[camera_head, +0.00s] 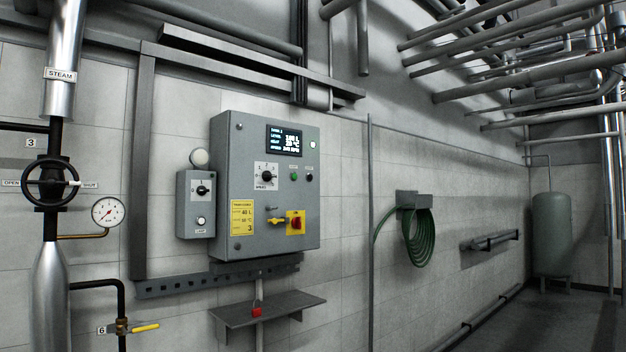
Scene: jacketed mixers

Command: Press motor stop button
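A grey control cabinet (228,160) is mounted on the tiled wall, left of the picture's middle. On its front are a green push button (294,177) and a black push button (309,177) side by side. Their small labels are too small to read, so I cannot tell which is the motor stop. A black rotary knob (266,175) sits left of them. A lit display (284,140) is above, and a red rotary switch (296,223) on a yellow plate is below. Neither of my grippers is in view.
A smaller box (188,220) with a knob and lamp hangs left of the cabinet. A steam pipe with handwheel (51,183) stands left. A green hose (418,238) hangs right.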

